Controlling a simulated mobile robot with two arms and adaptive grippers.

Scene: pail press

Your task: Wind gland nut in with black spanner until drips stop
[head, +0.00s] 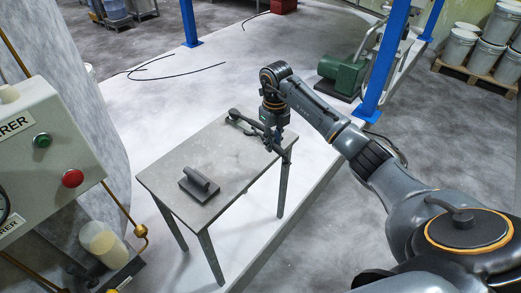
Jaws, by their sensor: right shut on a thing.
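My right gripper (274,138) is shut on a long black spanner (257,131) above the far corner of the small grey table. The spanner runs from the table's back edge towards its right edge. I cannot tell whether it still touches the tabletop. My left gripper is not in view. I cannot make out the gland nut or any drips. A brass fitting (140,231) on a pipe shows at the lower left, beside the machine.
The grey table (225,150) also bears a dark block with a handle (199,185). A control panel (45,150) with green and red buttons stands at the left. A green motor (343,72), blue posts (189,22) and white pails (459,46) stand farther back.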

